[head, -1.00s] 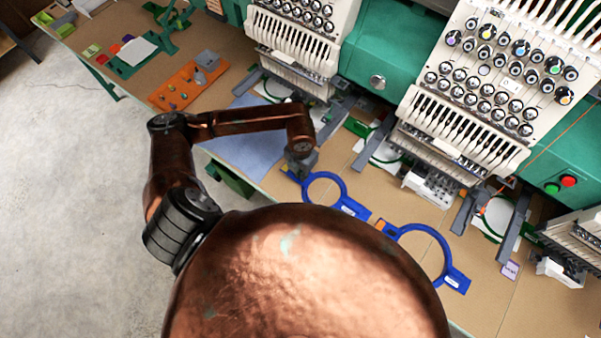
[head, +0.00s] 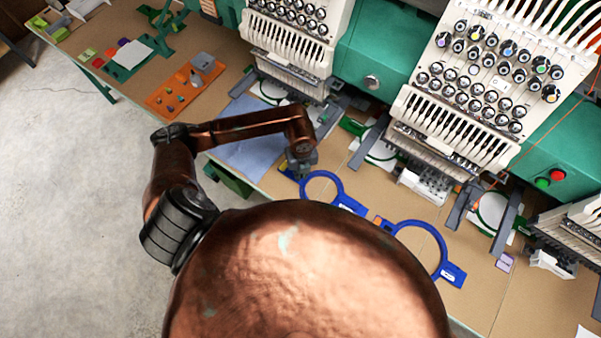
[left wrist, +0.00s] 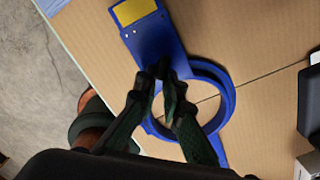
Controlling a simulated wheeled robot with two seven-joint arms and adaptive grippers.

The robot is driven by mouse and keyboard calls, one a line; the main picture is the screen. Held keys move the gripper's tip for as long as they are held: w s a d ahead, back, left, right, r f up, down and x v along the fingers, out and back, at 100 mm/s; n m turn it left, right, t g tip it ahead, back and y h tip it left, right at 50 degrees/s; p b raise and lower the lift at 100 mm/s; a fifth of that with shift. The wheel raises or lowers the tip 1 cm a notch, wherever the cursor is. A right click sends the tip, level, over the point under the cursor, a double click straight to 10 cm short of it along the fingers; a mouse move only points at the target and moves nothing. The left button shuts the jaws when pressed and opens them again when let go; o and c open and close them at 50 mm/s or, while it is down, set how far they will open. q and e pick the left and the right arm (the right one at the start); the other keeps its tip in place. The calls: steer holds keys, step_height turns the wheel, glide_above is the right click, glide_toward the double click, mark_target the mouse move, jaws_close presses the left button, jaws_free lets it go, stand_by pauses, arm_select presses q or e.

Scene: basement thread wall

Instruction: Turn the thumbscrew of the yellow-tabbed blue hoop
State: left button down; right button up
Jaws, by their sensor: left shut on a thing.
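The yellow-tabbed blue hoop (head: 340,184) lies on the tan table, below my left gripper in the head view. In the left wrist view the blue hoop (left wrist: 227,96) shows its ring, and its flat blue bracket carries a yellow tab (left wrist: 132,11). My left gripper (head: 301,172) is at the hoop's bracket end. In the left wrist view the left gripper (left wrist: 165,74) has its dark fingertips close together where the bracket meets the ring. It is shut on the thumbscrew, which the fingertips hide. My right gripper is not in view.
A second blue hoop (head: 441,249) with an orange tab lies to the right. Embroidery machine heads (head: 460,100) stand along the back of the table. An orange tray (head: 185,87) with small parts and a blue cloth (head: 245,145) lie to the left.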

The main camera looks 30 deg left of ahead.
mark_target(302, 176)
arm_select(q)
steer(key=shift+w+n, duration=0.1)
steer(key=shift+n, duration=0.7)
steer(key=c, duration=2)
jaws_free()
steer(key=shift+c, duration=0.2)
step_height(302, 176, up, 12)
steer(key=shift+d, duration=0.1)
